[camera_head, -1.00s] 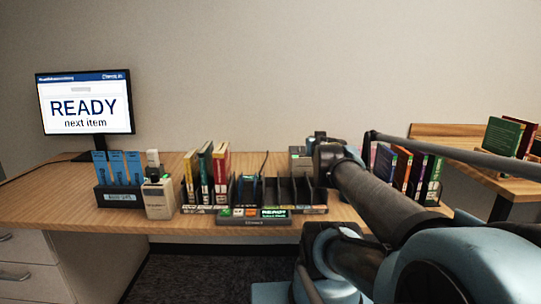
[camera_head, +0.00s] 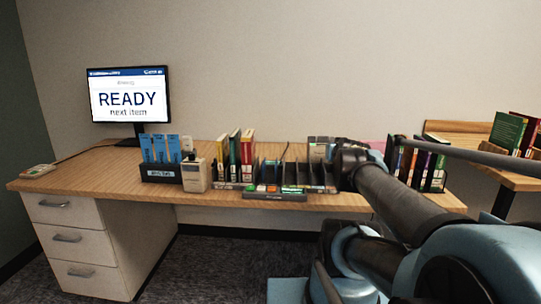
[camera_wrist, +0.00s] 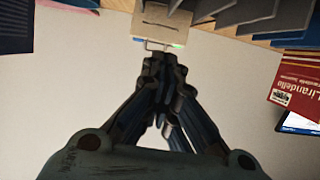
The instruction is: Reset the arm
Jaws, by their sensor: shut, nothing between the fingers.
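My gripper (camera_wrist: 162,65) shows in the wrist view with its fingers together and nothing between them. In the head view my arm reaches in from the lower right toward the desk, and its dark far end covers part of the desk's right side. The gripper's fingertips cannot be made out there. In the wrist view the fingertips point toward a beige box-like thing (camera_wrist: 165,25) at the top edge. I cannot tell whether they touch it.
More books (camera_head: 420,166) stand right of my arm. Drawers (camera_head: 75,240) are at left.

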